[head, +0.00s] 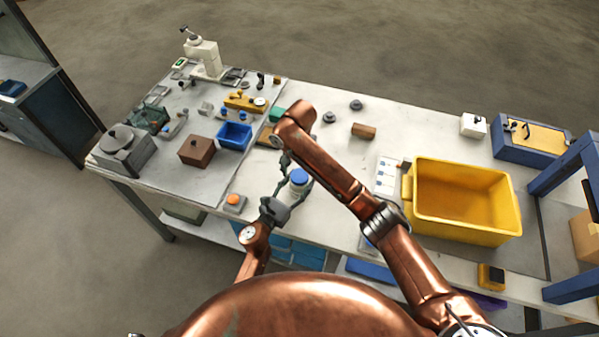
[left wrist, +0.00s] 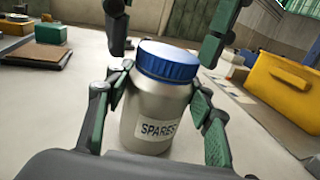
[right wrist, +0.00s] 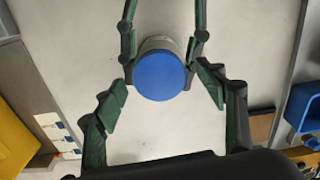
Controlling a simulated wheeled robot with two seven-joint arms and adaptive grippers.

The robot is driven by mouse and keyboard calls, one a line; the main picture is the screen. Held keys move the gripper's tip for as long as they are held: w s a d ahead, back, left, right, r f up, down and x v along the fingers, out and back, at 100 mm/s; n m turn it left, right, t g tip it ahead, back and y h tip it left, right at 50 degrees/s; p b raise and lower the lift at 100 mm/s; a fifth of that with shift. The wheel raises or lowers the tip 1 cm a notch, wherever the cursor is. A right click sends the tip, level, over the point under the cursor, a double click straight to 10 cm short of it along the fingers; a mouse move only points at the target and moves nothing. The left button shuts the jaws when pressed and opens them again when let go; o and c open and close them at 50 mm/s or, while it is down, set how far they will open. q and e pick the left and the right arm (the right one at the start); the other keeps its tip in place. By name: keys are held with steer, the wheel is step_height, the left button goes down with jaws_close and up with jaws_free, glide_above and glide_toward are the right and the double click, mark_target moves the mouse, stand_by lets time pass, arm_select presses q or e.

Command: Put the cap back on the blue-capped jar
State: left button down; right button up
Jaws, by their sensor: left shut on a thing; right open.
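The silver-grey jar, labelled SPARES (left wrist: 157,128), stands upright on the table, with the blue cap (left wrist: 168,62) on its top. The cap looks level; whether it is threaded tight I cannot tell. In the head view the blue cap (head: 299,176) shows beside my right arm. My left gripper (head: 283,203) is shut on the jar's body from the near side, a finger on each side. My right gripper (right wrist: 165,82) is open above the jar, pointing down. Its fingers stand on either side of the blue cap (right wrist: 159,76), apparently without gripping it.
A yellow bin (head: 463,203) stands to the right, with a white labelled card (head: 387,174) beside it. A grey box with an orange button (head: 234,200) sits left of the jar. A blue tray (head: 235,136) and a brown box (head: 196,151) are further left.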

steer(key=shift+r, duration=0.1)
step_height(320, 180, up, 12)
stand_by(0.5)
arm_select(q)
steer(key=c, duration=0.9)
jaws_free()
steer(key=shift+o, duration=0.2)
steer(key=shift+a, duration=0.1)
steer(key=v, duration=1.2)
